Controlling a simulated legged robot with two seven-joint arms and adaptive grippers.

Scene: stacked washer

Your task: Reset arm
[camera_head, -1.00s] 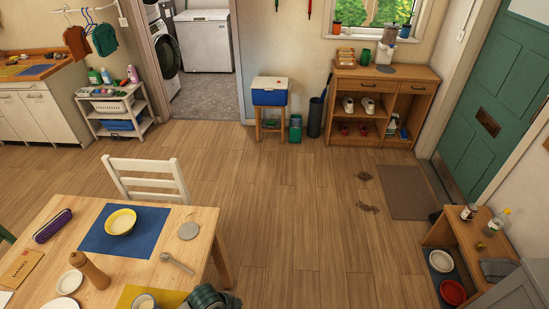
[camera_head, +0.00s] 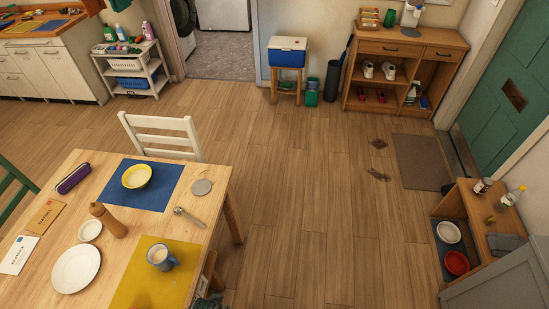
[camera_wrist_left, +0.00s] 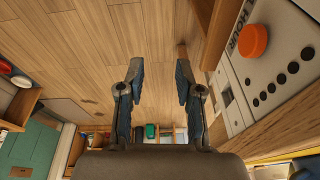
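My left gripper (camera_wrist_left: 160,82) shows in the left wrist view. Its two dark fingers are spread apart with bare floor visible between them, and it holds nothing. In the head view I cannot make out either gripper clearly. A small grey-green shape sits at the bottom edge beside the dining table (camera_head: 222,205), mostly cut off, and I cannot tell what it is. My right gripper is not identifiable in any view. The washer (camera_head: 184,22) is partly visible through the doorway at the top of the head view.
The table holds a yellow bowl (camera_head: 137,176), mug (camera_head: 162,257) and plate (camera_head: 76,268). A white chair (camera_head: 160,136) stands behind it. A low shelf (camera_head: 478,207) is at right. A panel with an orange knob (camera_wrist_left: 253,40) is close beside the left gripper.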

